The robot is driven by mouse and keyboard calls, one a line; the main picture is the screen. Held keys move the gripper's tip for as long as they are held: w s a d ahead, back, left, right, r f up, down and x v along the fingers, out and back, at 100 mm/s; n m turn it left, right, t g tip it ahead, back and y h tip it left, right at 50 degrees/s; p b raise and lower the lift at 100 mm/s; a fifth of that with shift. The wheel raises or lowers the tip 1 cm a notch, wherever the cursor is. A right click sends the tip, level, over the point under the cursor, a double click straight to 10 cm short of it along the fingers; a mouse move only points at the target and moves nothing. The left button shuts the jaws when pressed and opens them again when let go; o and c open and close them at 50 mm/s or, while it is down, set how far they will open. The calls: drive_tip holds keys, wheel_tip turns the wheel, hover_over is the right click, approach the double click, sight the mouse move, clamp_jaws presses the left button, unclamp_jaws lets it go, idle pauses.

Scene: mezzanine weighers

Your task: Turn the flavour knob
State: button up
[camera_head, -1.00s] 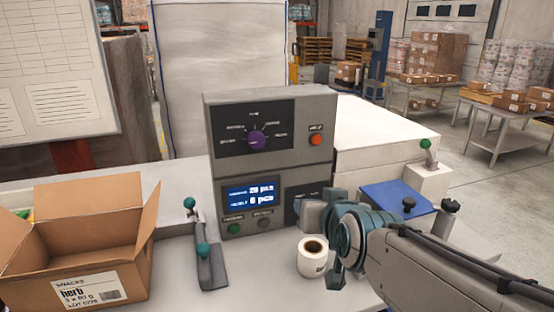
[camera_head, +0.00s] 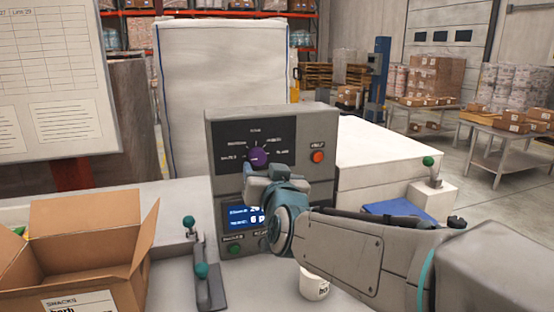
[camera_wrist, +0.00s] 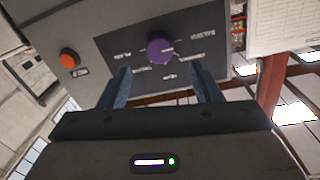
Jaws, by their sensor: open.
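The flavour knob is a round purple knob (camera_head: 257,157) on the black upper panel of a grey control box (camera_head: 221,185), with small labels in an arc around it. In the wrist view the purple knob (camera_wrist: 160,51) lies ahead of and between the two fingers, and its light mark shows. My gripper (camera_head: 268,172) is in front of the box, just below the knob in the head view. In the wrist view my gripper (camera_wrist: 160,82) has its blue fingers apart with nothing between them. It looks short of the knob, not touching it.
An orange button (camera_head: 317,156) sits right of the knob. My arm partly covers the blue display (camera_head: 238,216). A green-knobbed lever (camera_head: 203,270) and an open carton (camera_head: 85,235) stand to the left. A label roll (camera_head: 313,287) is below my arm.

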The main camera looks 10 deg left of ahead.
sight(259, 159)
drive_tip(key=x, duration=0.6)
drive_tip(key=shift+w+a+p, duration=0.2)
drive_tip(key=shift+w+p, duration=0.15)
drive_tip(key=shift+p, duration=0.05)
drive_tip(key=c, duration=1)
